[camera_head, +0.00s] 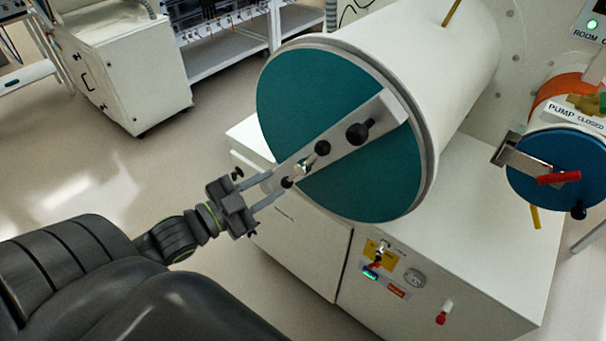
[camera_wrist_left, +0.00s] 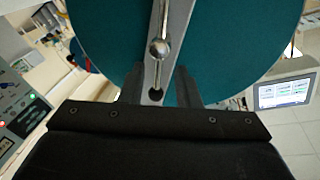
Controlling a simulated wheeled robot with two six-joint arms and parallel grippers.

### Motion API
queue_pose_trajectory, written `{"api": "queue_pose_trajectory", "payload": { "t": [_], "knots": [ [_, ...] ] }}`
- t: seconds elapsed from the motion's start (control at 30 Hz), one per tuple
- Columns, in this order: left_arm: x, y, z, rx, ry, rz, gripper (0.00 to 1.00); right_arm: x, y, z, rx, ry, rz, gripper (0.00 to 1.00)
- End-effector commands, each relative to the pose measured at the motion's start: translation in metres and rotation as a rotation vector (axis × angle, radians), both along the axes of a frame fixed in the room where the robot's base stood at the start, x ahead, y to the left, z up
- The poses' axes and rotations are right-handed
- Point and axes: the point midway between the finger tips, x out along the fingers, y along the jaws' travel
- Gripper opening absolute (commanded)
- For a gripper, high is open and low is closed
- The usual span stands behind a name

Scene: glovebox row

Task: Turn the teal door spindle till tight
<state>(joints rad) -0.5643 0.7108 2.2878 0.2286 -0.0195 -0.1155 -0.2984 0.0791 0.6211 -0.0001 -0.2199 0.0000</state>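The teal door (camera_head: 350,185) closes the end of a large white cylinder. A pale metal crossbar (camera_head: 385,112) runs slantwise over its face. A bigger black knob (camera_head: 357,133) is nearer the bar's upper end. My left gripper (camera_head: 280,188) is open at the lower-left end of the handle. In the left wrist view, its fingers (camera_wrist_left: 159,88) stand apart on both sides of the lower ball (camera_wrist_left: 156,95), with gaps visible. The metal hub (camera_wrist_left: 158,48) lies beyond. My right gripper is out of view.
A smaller blue door (camera_head: 560,160) with a red handle and a latch is at the right. The white cabinet (camera_head: 300,240) below carries switches and a gauge. A white wheeled cabinet (camera_head: 115,75) stands back left. The floor at left is clear.

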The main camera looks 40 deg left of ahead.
Motion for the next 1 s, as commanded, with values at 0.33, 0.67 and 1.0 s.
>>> {"api": "queue_pose_trajectory", "payload": {
  "t": [0.33,0.67,1.0],
  "knots": [
    [0.048,-0.015,-0.002,-0.003,-0.005,0.002,0.30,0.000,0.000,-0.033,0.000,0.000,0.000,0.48],
    [0.081,-0.025,0.000,-0.001,-0.001,0.002,0.30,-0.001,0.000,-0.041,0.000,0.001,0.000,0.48],
    [0.087,-0.027,0.000,0.001,0.001,0.000,0.30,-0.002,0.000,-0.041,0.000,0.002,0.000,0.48]
  ]
}}
